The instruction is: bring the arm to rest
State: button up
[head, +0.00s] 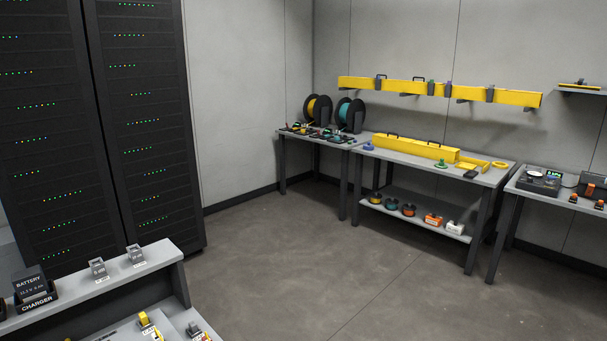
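My arm and my gripper are not visible in the head view, so I cannot see how the arm stands or whether the gripper is open or shut. A grey bench with a raised shelf (75,287) fills the lower left corner. On the shelf stand a black battery in its charger (34,287) and two small clear blocks, one at the left (98,269) and one at the right (136,254). Below the shelf, a yellow item (149,325) and a small grey item (196,332) are partly cut off by the frame's lower edge.
Dark server racks (95,120) stand at the left. Along the back wall are a table (330,143) near two cable spools, a table with a yellow duct (415,149), and a right table (525,186) with devices. The grey floor (300,270) between is clear.

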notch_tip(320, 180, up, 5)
jog(key=p, duration=0.4)
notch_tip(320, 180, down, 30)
jog(key=b, duration=3)
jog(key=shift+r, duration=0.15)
dwell(0.7)
